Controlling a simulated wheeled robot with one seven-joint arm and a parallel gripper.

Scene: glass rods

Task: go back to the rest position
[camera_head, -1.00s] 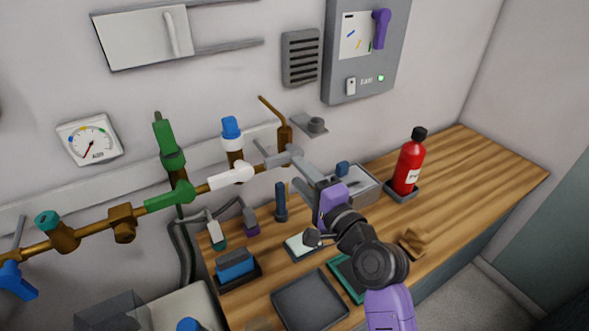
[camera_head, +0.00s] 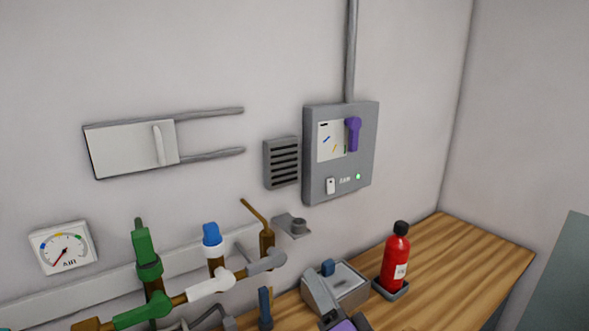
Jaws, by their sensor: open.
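My gripper (camera_head: 318,290) shows at the bottom edge, a grey part with a bit of my purple arm below it. It is open, and I see nothing held in it. It appears in front of the grey box with a blue knob (camera_head: 345,283) on the bench. The rest of my arm is cut off by the frame's lower edge.
A red bottle (camera_head: 396,262) stands in a dark holder on the wooden bench (camera_head: 470,255). A grey panel (camera_head: 311,150) hangs above. The bench's right side is clear.

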